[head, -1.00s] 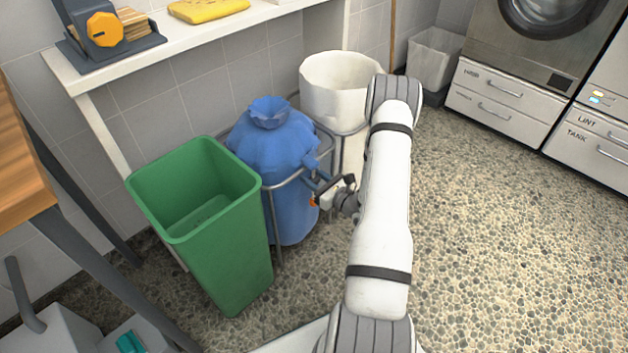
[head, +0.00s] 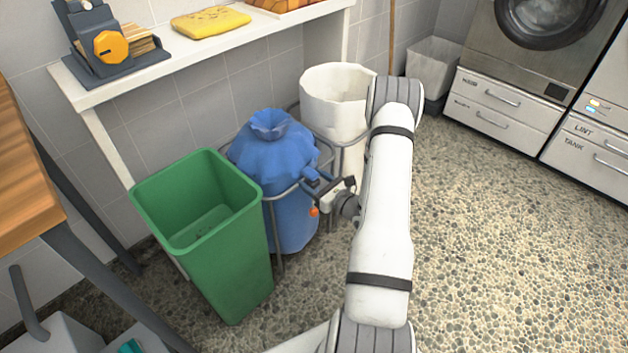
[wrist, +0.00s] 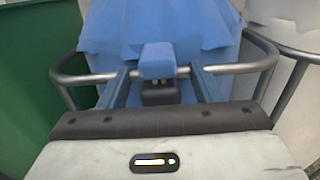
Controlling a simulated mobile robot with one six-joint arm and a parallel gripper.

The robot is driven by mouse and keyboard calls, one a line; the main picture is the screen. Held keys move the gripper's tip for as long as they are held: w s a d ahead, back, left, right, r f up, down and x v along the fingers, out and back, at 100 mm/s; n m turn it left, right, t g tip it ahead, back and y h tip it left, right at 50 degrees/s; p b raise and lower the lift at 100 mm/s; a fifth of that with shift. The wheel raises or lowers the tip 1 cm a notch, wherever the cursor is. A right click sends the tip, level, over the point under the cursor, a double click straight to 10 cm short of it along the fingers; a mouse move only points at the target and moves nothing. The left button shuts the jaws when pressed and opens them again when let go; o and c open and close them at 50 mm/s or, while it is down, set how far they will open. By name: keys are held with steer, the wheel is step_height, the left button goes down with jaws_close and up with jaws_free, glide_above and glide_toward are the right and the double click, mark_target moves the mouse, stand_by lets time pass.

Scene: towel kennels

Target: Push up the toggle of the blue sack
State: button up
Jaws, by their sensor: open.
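The blue sack (head: 270,150) stands in a grey metal frame, its gathered top upright. It also fills the upper part of the wrist view (wrist: 195,18). My gripper (head: 318,187) is at the sack's right front side, beside the frame's rail. In the wrist view my gripper (wrist: 158,78) is open, with one blue-grey finger on each side of a small blue block (wrist: 157,60) and a dark block (wrist: 160,93) just below it. These blocks look like the sack's toggle; I cannot tell which part is which, or whether the fingers touch them.
The frame's rail (wrist: 238,68) crosses close to my fingers. A green bin (head: 215,260) stands left of the sack and a white sack (head: 335,95) behind it to the right. A shelf (head: 215,52) runs above along the wall. The floor (head: 500,250) at right is clear.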

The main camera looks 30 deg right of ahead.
steer(key=shift+s, duration=0.1)
steer(key=p+v, duration=0.1)
steer(key=v, duration=0.6)
steer(key=shift+s+d+p, duration=0.15)
steer(key=shift+s+p, duration=0.15)
steer(key=shift+p, duration=0.05)
steer(key=shift+r, duration=0.1)
